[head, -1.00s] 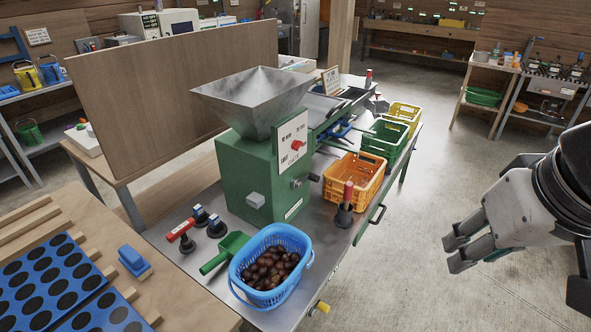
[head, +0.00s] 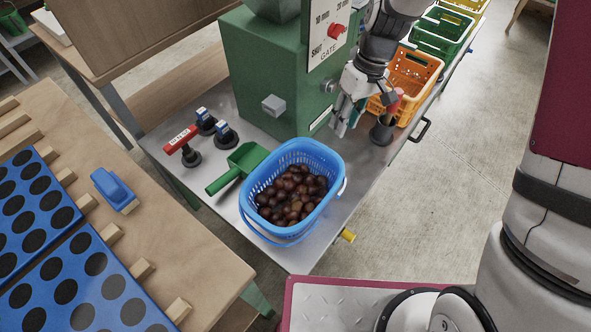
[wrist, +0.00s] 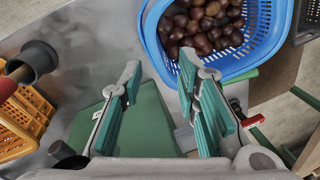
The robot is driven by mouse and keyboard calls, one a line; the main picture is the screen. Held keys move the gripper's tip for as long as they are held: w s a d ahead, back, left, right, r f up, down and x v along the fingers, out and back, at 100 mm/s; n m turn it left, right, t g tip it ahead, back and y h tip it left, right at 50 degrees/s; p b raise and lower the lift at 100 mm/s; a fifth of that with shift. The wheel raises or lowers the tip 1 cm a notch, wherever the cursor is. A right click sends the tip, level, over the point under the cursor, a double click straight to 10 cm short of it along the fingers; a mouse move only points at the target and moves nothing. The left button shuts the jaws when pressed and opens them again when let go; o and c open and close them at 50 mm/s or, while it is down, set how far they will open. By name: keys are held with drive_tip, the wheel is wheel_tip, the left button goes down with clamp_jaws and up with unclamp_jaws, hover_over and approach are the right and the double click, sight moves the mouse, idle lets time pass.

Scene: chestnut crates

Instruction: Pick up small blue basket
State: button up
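The small blue basket (head: 318,153) is filled with brown chestnuts and stands upright on the metal table by the green machine. Its thin blue handle hangs down at its front side. It also shows in the wrist view (wrist: 152,38) at the top, beyond my fingertips. My gripper (head: 345,118) is above the table, behind and to the right of the basket, beside the machine. In the wrist view my gripper (wrist: 162,85) has its two green-padded fingers spread apart with nothing between them. It does not touch the basket.
A green scoop (head: 240,165) lies close to the basket's left. A dark holder with a red handle (head: 383,128) stands near my gripper, before the orange crate (head: 412,75). The green machine (head: 265,75) rises behind. A blue-holed board table (head: 160,220) is at left.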

drive_tip(key=b, duration=0.1)
hover_over(326, 168)
drive_tip(key=w, duration=0.1)
drive_tip(key=f, duration=0.7)
drive_tip(key=d+f, duration=0.1)
drive_tip(key=f, duration=0.3)
drive_tip(key=shift+w+f, duration=0.15)
drive_tip(key=shift+s+a+f+b, duration=0.1)
drive_tip(key=shift+a+f+b, duration=0.05)
drive_tip(key=shift+f, duration=0.85)
drive_tip(key=shift+s+a+f+b, duration=0.1)
drive_tip(key=shift+a+f+b, duration=0.1)
drive_tip(key=shift+f, duration=0.85)
drive_tip(key=shift+s+a+f+b, duration=0.1)
drive_tip(key=shift+a+f+b, duration=0.05)
drive_tip(key=shift+f, duration=0.85)
clamp_jaws()
